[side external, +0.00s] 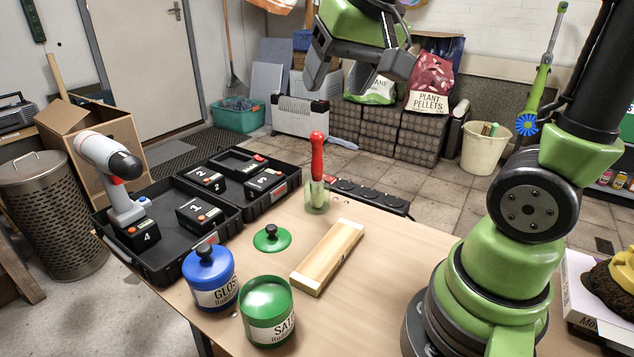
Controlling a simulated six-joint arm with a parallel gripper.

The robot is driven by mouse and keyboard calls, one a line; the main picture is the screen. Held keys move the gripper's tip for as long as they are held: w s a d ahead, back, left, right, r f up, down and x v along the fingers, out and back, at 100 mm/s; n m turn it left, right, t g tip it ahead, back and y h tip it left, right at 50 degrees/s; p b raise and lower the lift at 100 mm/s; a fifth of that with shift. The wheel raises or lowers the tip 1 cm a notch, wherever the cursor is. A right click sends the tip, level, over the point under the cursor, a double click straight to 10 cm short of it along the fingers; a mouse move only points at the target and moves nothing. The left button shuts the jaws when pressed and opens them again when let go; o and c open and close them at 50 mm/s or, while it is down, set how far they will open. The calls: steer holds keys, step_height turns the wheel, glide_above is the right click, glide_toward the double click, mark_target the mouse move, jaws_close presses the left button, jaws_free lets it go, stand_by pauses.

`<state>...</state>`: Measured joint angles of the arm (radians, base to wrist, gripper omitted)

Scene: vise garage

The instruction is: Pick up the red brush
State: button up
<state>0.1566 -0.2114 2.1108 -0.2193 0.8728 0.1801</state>
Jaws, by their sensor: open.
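The red brush (317,158) has a red handle and stands upright, handle up, near the back edge of the workbench (375,285). Its lower end sits in or behind a small pale greenish holder (316,197); I cannot tell which. My gripper (341,88) is open and empty. It hangs high above the bench, above and slightly right of the brush in the picture, apart from it.
A black tool case (165,262) with numbered batteries and a drill (110,165) lies left. A power strip (368,196) lies behind.

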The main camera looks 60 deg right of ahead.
steer(key=m+g+h, duration=0.2)
glide_toward(317, 133)
steer(key=shift+g, duration=0.3)
steer(key=x, duration=0.4)
steer(key=shift+w+d+f, duration=0.15)
steer(key=shift+w+f, duration=0.1)
steer(key=shift+f, duration=0.1)
steer(key=shift+x, duration=3.15)
steer(key=c, duration=1)
